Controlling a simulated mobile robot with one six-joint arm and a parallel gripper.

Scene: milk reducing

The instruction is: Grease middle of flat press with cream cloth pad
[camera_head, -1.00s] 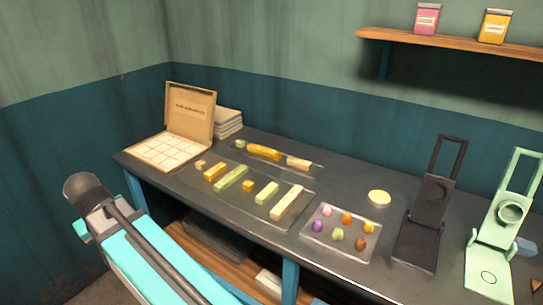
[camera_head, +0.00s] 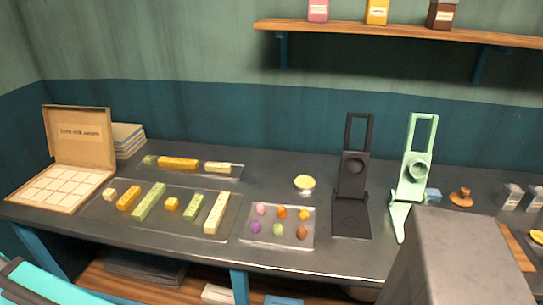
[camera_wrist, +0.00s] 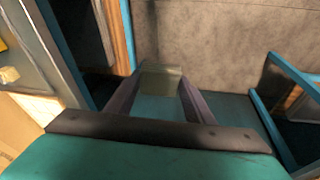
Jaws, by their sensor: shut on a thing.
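In the wrist view my gripper (camera_wrist: 159,84) is shut on a small, pale beige-olive block-like piece (camera_wrist: 160,69), which looks like the cream cloth pad. It is dim. My gripper is not seen in the head view. Two presses stand on the dark bench in the head view: a black one (camera_head: 352,216) with a flat base plate and its upright raised, and a mint-green one (camera_head: 417,169) to its right, also raised. I cannot tell for sure which is the flat press. The held piece is away from both.
A round yellow dish (camera_head: 304,182) sits left of the black press. A tray of coloured pieces (camera_head: 245,239), a tray of bars (camera_head: 188,232) and an open box (camera_head: 50,162) are further left. A large grey shape hides the lower right. A shelf (camera_head: 400,32) hangs above.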

